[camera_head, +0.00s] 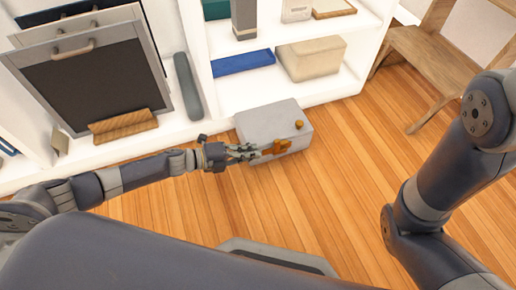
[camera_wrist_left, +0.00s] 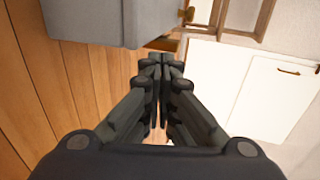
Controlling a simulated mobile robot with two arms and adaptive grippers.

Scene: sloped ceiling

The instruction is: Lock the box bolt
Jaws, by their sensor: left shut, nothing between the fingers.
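A grey box (camera_head: 265,119) sits on the wooden floor against the white shelf in the head view. My right gripper is out of view.
The white shelf (camera_head: 230,88) holds a beige box (camera_head: 311,59) and a blue book (camera_head: 243,62). Dark framed boards (camera_head: 95,85) lean at the left. A wooden chair (camera_head: 432,55) stands at the right. The floor (camera_head: 345,150) right of the box is clear.

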